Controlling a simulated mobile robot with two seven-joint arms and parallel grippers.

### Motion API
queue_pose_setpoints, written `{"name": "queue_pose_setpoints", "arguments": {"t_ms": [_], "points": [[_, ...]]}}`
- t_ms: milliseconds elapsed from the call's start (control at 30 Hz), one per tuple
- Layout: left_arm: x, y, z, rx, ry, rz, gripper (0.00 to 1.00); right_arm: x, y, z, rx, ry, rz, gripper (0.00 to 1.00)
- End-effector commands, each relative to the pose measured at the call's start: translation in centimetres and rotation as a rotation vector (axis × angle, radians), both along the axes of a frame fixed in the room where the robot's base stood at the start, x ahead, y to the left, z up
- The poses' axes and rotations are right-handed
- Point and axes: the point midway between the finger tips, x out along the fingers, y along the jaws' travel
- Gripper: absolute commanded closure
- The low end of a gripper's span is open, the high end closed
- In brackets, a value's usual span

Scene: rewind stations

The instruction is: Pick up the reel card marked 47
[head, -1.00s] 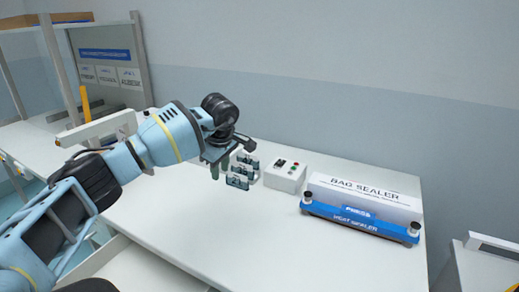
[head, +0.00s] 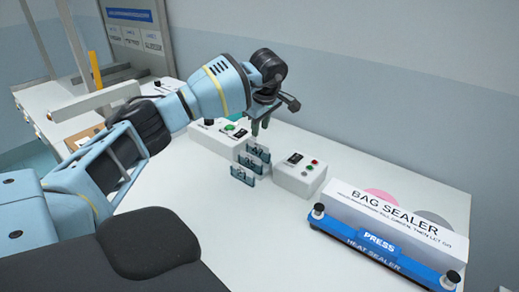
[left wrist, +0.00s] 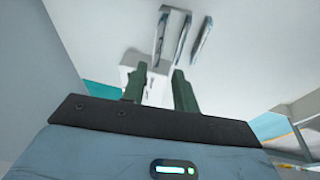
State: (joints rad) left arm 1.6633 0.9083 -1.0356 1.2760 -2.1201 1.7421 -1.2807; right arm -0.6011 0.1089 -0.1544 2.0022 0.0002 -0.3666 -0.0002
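The reel card marked 47 (head: 258,152) stands upright at the back of a short row of dark teal cards. A middle card (head: 252,162) and a front card (head: 242,176) stand before it; their numbers are hard to read. My left gripper (head: 260,126) points down just above and behind the 47 card. In the left wrist view its two dark green fingers (left wrist: 158,70) are apart with nothing held between them. Upright cards (left wrist: 201,38) show beyond the fingertips there, their numbers not readable. My right gripper is not in view.
A white control box (head: 300,176) stands right of the cards, and another (head: 215,138) stands behind them to the left. A bag sealer (head: 385,225) with a blue press bar lies at the right. The white table (head: 200,225) is clear in front of the cards.

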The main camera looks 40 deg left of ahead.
Motion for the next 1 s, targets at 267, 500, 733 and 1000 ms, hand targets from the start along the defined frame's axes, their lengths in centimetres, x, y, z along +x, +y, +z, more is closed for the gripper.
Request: {"name": "queue_pose_setpoints", "arguments": {"t_ms": [267,500,733,1000], "points": [[0.3,0.5,-1.9,0.000,0.001,-0.002,0.71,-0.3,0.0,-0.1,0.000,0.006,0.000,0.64],[1.0,1.4,-4.0,-0.001,0.003,0.001,0.71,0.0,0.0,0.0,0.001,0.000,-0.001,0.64],[1.5,2.1,-6.3,0.000,0.000,-0.001,0.71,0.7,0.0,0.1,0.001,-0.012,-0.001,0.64],[1.5,2.2,-6.6,0.000,-0.001,-0.001,0.71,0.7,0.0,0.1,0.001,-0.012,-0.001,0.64]]}}
